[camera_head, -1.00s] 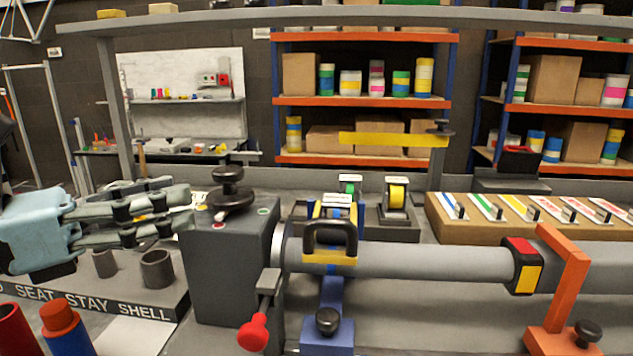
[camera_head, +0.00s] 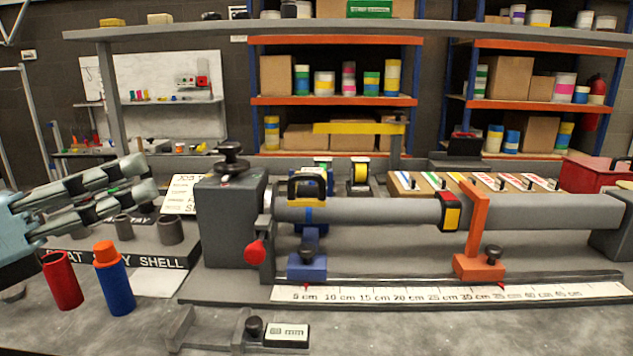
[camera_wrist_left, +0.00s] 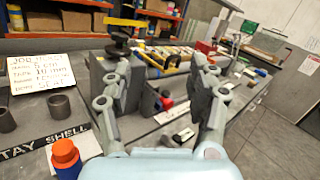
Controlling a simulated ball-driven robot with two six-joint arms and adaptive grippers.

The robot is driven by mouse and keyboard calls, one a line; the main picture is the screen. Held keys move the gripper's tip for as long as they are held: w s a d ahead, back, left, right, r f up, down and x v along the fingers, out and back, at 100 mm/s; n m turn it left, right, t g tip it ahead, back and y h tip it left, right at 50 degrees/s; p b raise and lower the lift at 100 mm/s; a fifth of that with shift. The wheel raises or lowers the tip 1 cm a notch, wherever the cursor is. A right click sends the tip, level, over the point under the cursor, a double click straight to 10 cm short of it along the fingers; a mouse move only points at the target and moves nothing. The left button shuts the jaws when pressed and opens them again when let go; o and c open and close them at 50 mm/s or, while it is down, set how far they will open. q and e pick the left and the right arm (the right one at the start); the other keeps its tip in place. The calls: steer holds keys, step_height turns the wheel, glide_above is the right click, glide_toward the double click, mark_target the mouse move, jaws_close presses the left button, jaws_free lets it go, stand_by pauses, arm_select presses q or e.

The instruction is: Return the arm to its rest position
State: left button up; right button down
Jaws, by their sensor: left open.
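My left gripper (camera_head: 145,178) comes in from the left edge of the head view, above the bench and left of the grey clamp block (camera_head: 232,225). Its two fingers are spread with nothing between them. In the left wrist view my left gripper (camera_wrist_left: 163,78) also shows open and empty, with the bench beyond its fingertips. The grey tube (camera_head: 360,211) lies level along the fixture, with a black-handled yellow and blue clamp (camera_head: 308,190) near its left end. My right gripper is not in view.
A red cylinder (camera_head: 62,280) and a blue cylinder with an orange top (camera_head: 115,285) stand below my left gripper. Two dark cups (camera_head: 170,230) sit on the labelled tray behind. A shelf beam (camera_head: 330,28) runs overhead. The front bench is mostly clear.

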arm_select(q)
steer(key=w+a+r+n+t+y, duration=0.15)
steer(key=a+n+t+y, duration=0.55)
steer(key=n, duration=0.8)
steer(key=s+a+f+n+g+y, duration=0.25)
steer(key=a+f+n+y, duration=0.2)
steer(key=n, duration=0.35)
steer(key=s+a+f+n+g+y, duration=0.2)
steer(key=a+f+n+g+y, duration=0.15)
steer(key=f+n+y, duration=0.35)
steer(key=s+d+f+n+g+h, duration=0.2)
steer(key=s+d+f+n+g, duration=0.2)
steer(key=s+f+n+g, duration=0.35)
steer(key=s+d+f+n+g+h, duration=0.3)
steer(key=s+d+f+n+g, duration=0.15)
steer(key=s+f, duration=0.5)
steer(key=s+a+f+g, duration=0.1)
steer(key=s+a+f, duration=0.1)
steer(key=f, duration=1.2)
steer(key=s+a+f+g, duration=0.1)
steer(key=s+f, duration=0.2)
steer(key=f, duration=1)
steer(key=s+a+f, duration=0.1)
steer(key=s+f, duration=1.2)
steer(key=s, duration=0.3)
steer(key=shift+m+g, duration=0.3)
steer(key=shift+g, duration=0.1)
